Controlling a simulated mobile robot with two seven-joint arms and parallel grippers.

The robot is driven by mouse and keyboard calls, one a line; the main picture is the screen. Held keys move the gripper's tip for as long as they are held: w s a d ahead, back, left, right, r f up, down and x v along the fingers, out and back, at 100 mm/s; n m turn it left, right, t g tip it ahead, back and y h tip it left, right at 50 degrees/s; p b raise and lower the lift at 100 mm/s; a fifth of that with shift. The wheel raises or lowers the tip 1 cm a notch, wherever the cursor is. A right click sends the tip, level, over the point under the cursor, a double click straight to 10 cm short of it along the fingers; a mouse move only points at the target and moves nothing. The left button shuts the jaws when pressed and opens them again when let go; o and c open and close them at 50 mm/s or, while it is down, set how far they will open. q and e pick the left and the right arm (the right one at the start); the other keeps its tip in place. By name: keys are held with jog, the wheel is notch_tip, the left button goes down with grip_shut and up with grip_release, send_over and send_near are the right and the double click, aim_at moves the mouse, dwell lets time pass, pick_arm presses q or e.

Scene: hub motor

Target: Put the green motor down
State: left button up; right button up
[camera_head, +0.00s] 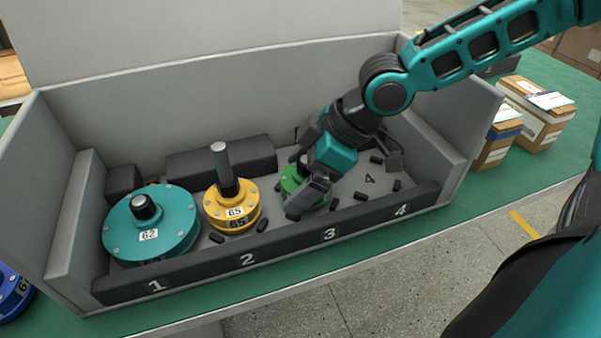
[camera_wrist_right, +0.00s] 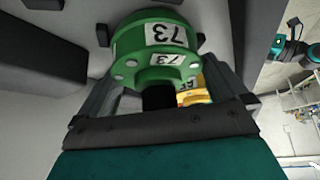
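The green motor (camera_head: 292,181) stands in the grey box at slot 3, partly hidden by my right gripper (camera_head: 306,188). In the right wrist view the green motor (camera_wrist_right: 157,42), labelled 73, lies between the two fingers of my right gripper (camera_wrist_right: 158,78), which appear closed against its sides. Its dark shaft points back toward the palm. Whether its base touches the box floor is hidden. My left gripper does not show in the head view.
A teal motor (camera_head: 150,222) labelled 62 stands in slot 1 and a yellow motor (camera_head: 229,216) labelled 65 in slot 2. Small black pegs (camera_head: 361,196) lie around slots 3 and 4. A low numbered front wall (camera_head: 272,252) bounds the slots. Cartons (camera_head: 536,113) stand at the right.

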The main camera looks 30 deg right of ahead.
jog(key=shift+d+r+p, duration=0.15)
jog(key=shift+r+p, duration=0.3)
jog(key=shift+r, duration=0.05)
jog(key=p+v, duration=0.3)
jog(key=v, duration=0.1)
jog(key=shift+r, duration=0.15)
jog(key=p+v, duration=0.2)
jog(key=v, duration=0.1)
jog(key=shift+p+v, duration=0.85)
jog(key=shift+p, duration=0.25)
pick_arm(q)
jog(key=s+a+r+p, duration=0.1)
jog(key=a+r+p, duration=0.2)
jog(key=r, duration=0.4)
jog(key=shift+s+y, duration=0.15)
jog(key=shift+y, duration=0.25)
pick_arm(e)
jog(key=shift+v, duration=1.1)
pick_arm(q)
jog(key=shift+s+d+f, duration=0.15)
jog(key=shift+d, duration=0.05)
pick_arm(e)
jog(key=shift+s, duration=0.2)
